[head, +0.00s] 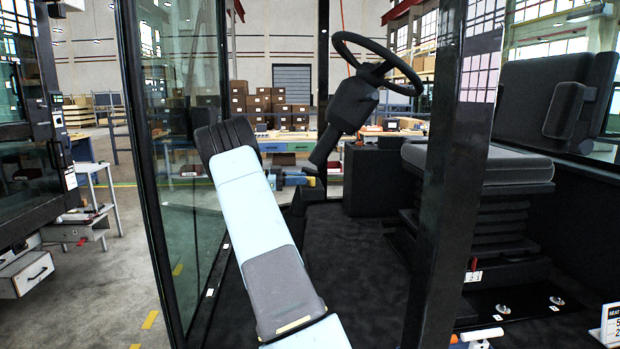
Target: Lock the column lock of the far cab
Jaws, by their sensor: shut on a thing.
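A cab stands open in front of me, with a black steering wheel (377,62) on a tilted steering column (347,107). My pale blue arm reaches in through the doorway. My gripper (306,181) is at the lower part of the column, left of its foot. It is shut on a small part there, which I take to be the column lock.
The glass door (185,170) stands left of my arm and a dark door post (452,180) right of it. A seat (478,165) fills the cab's right side. Another cab (30,150) and a small trolley (92,205) stand at the left. The cab floor (355,245) is clear.

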